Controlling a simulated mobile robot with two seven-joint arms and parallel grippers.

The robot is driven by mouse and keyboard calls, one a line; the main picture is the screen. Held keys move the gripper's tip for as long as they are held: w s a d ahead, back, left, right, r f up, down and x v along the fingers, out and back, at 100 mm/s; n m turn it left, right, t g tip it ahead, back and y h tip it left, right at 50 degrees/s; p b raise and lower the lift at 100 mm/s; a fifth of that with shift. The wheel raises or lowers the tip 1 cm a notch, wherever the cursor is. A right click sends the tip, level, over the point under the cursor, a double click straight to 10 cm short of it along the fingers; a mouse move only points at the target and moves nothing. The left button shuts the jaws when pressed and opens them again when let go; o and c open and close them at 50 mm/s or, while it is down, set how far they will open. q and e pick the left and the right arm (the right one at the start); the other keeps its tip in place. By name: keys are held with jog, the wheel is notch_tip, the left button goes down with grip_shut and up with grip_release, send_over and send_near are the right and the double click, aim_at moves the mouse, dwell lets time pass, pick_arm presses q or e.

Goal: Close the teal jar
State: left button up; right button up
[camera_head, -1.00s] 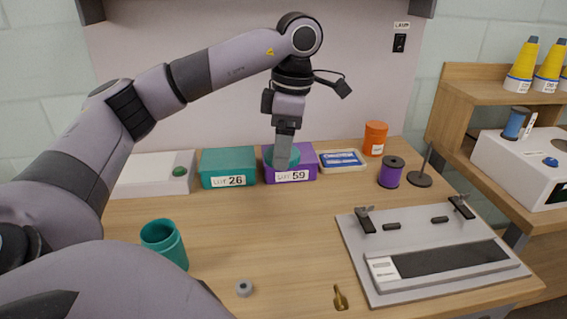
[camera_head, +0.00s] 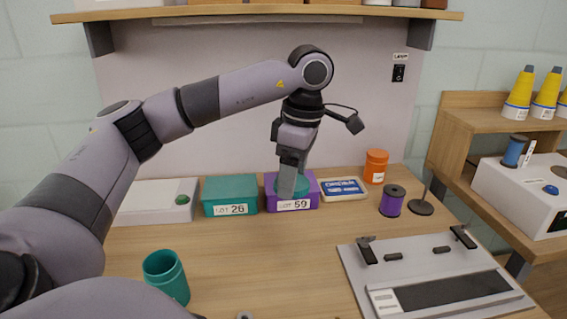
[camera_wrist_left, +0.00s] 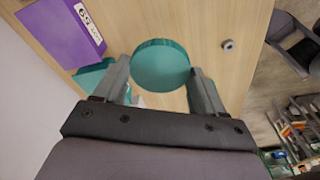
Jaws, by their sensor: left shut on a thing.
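The teal jar (camera_head: 167,277) stands without a lid on the table at the lower left of the head view, its mouth facing up. My left gripper (camera_head: 287,190) is shut on a round teal lid (camera_head: 303,187). In the left wrist view the lid (camera_wrist_left: 161,65) is a flat disc between the two fingers (camera_wrist_left: 160,80). In the head view the lid is in front of the purple box, partly hidden by the fingers, well to the right of and behind the jar. My right gripper is not in view.
Along the back stand a teal box (camera_head: 230,194), a purple box (camera_head: 311,186), a blue-labelled tin (camera_head: 343,188) and an orange jar (camera_head: 376,166). A purple spool (camera_head: 392,200) and a grey frame plate (camera_head: 352,262) are at right. The table's middle is clear.

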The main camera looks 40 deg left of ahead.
pick_arm(q)
jog(key=d+f+m, duration=0.4)
jog(key=m, duration=0.3)
jog(key=s+d+f+m+t, duration=0.1)
jog(key=d+f+m, duration=0.4)
jog(key=m, duration=0.2)
jog(key=s+d+f+m+t+h, duration=0.1)
jog(key=d+f+m, duration=0.3)
jog(key=m, duration=0.3)
jog(key=shift+s+d+f+m, duration=0.1)
jog(key=shift+d+f+m, duration=0.05)
jog(key=shift+m, duration=0.25)
jog(key=shift+s+d+f+m, duration=0.3)
jog(key=shift+d+m, duration=0.2)
jog(key=shift+m, duration=0.2)
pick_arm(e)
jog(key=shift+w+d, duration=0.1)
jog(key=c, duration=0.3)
